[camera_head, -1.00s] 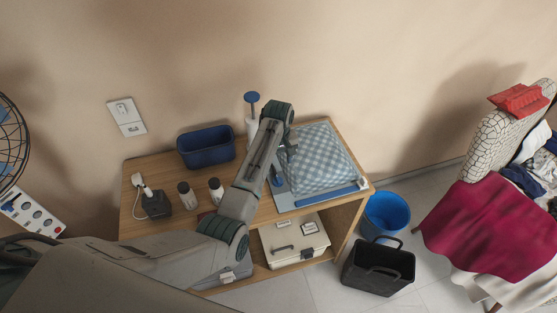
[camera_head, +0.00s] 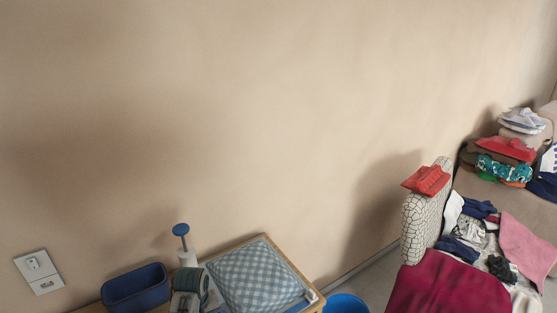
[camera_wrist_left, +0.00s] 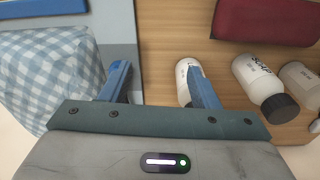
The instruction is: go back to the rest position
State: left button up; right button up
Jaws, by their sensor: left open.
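My left gripper (camera_wrist_left: 160,82) shows in the left wrist view with its two blue fingers apart and nothing between them. It is over the wooden table top (camera_wrist_left: 170,30), beside a blue-and-white checked cloth (camera_wrist_left: 50,70) that also shows in the head view (camera_head: 253,278). A white bottle (camera_wrist_left: 184,82) is partly hidden behind the right-hand finger; I cannot tell whether they touch. My right gripper is in neither view.
A blue bin (camera_head: 135,288) and a blue-topped pump bottle (camera_head: 182,235) stand left of the cloth. Bottles (camera_wrist_left: 262,85) and a dark red item (camera_wrist_left: 265,20) lie near my gripper.

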pick_arm(q)
jog(key=s+a+f+m+t, duration=0.1)
jog(key=s+a+m, duration=0.25)
jog(key=s, duration=1.25)
jog(key=s+a+r+m+t, duration=0.15)
jog(key=s+r, duration=0.25)
jog(key=s, duration=0.4)
jog(key=s+r+m, duration=0.2)
jog(key=s+r, duration=0.2)
jog(key=s, duration=0.4)
notch_tip(320, 180, down, 35)
jog(key=a+b, duration=0.3)
jog(key=b, duration=0.3)
jog(key=s+f+g+b, duration=0.1)
jog(key=s+f+b, duration=0.1)
jog(key=s+f, duration=0.7)
jog(key=s+a+f+g+b, duration=0.1)
jog(key=s+f+b, duration=0.2)
jog(key=s+f, duration=0.6)
notch_tip(320, 180, down, 8)
jog(key=shift+s+f+n+y+b, duration=0.15)
jog(key=shift+s+n+y+b, duration=0.15)
jog(key=shift+n+b, duration=0.1)
